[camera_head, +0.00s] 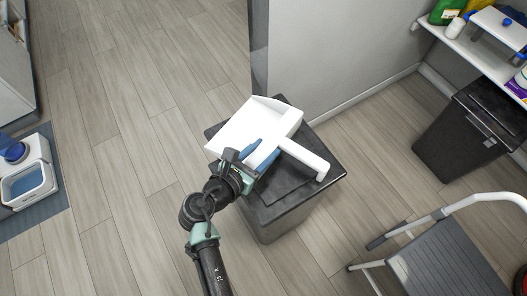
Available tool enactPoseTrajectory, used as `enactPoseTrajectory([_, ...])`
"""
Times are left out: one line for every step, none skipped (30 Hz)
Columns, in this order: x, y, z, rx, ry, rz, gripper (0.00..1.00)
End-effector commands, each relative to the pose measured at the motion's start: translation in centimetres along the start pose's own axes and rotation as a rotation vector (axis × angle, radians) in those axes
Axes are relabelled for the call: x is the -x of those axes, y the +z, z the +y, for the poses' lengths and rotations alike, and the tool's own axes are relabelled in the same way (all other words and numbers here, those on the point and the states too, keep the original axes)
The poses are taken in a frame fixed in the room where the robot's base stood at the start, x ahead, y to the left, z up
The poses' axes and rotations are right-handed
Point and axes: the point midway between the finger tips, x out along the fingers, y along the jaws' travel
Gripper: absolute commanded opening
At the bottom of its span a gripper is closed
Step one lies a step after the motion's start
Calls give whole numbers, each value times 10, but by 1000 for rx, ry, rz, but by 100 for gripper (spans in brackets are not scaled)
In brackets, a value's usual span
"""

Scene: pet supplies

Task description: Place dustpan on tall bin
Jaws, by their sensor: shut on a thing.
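A white dustpan (252,126) shows in the head view, over the top of a tall black bin (280,217) that stands by the wall corner. Its handle (306,157) points to the lower right, over the bin's lid. My gripper (262,156) comes in from the lower left and is shut on the dustpan near where the pan meets the handle. The pan's left part reaches past the bin's left edge. The dustpan covers much of the lid's far left part. I cannot tell whether the dustpan touches the lid.
Another dark bin (466,135) stands at the right, under a white shelf (478,50) with bottles. A grey step stool (437,262) is at the lower right. A pet feeder with a blue bowl (27,182) is on a mat at the left. The wooden floor (110,120) between is clear.

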Motion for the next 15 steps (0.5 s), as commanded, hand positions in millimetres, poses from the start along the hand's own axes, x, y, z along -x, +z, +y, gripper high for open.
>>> enactPoseTrajectory([-1,-2,1,-1,1,-3,0])
enactPoseTrajectory([-1,-2,1,-1,2,-3,0])
enactPoseTrajectory([-1,-1,1,-1,1,-3,0])
enactPoseTrajectory([-1,-1,1,-2,1,-3,0])
enactPoseTrajectory([-1,0,1,-1,1,-3,0])
enactPoseTrajectory([-1,-1,0,-1,1,-3,0])
enactPoseTrajectory([-1,-1,0,-1,1,-2,0])
enactPoseTrajectory([-1,-1,0,-1,1,-2,0])
enactPoseTrajectory([-1,-2,0,-1,1,-2,0])
enactPoseTrajectory([-2,-3,0,0,0,-1,50])
enactPoseTrajectory([-2,-3,0,-1,0,-1,56])
enactPoseTrajectory([-1,-3,0,-1,0,-1,63])
enactPoseTrajectory([-1,-3,0,-1,0,-1,68])
enactPoseTrajectory([-1,-3,0,-1,0,-1,74])
enactPoseTrajectory([-1,-3,0,-1,0,-1,78])
